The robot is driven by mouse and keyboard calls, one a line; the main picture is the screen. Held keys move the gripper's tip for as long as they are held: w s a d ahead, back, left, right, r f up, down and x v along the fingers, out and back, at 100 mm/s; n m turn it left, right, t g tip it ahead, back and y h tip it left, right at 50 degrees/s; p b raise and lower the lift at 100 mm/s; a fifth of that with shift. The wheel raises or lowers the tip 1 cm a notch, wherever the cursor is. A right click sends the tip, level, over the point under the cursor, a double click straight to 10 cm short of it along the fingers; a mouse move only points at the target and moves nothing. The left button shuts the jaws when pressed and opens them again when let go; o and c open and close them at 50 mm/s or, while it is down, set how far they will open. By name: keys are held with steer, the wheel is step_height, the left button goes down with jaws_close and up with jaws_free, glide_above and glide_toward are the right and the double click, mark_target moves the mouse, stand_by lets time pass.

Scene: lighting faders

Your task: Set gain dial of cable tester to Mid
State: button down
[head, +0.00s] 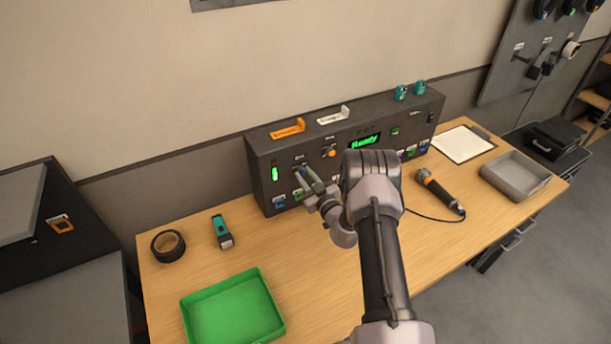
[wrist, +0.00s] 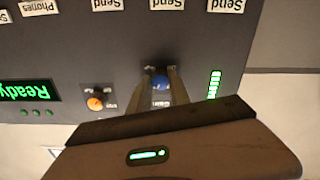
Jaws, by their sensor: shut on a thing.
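The cable tester (head: 340,129) is a dark box at the back of the table with a lit green "Ready" display. My gripper (head: 298,172) reaches its front face at the left part. In the wrist view my gripper (wrist: 161,84) has its two fingers around a blue dial (wrist: 161,80), shut on it. A label under the dial is partly covered by the fingers and hard to read, so the dial's setting cannot be told. A lit green level bar (wrist: 214,84) stands beside it. An orange knob (wrist: 97,101) sits on the same face, apart from the fingers.
A green tray (head: 233,308), a tape roll (head: 168,244) and a teal tool (head: 222,231) lie at the left of the table. A microphone (head: 440,190), a grey tray (head: 515,177) and a clipboard (head: 462,144) lie at the right.

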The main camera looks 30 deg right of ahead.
steer(key=shift+m, duration=1.1)
steer(key=c, duration=1.2)
jaws_free()
steer(key=s, duration=0.5)
steer(key=s+p, duration=0.1)
steer(key=s, duration=0.5)
steer(key=s+p, duration=0.1)
steer(key=s, duration=0.5)
steer(key=shift+s+d, duration=0.2)
steer(key=shift+d, duration=0.05)
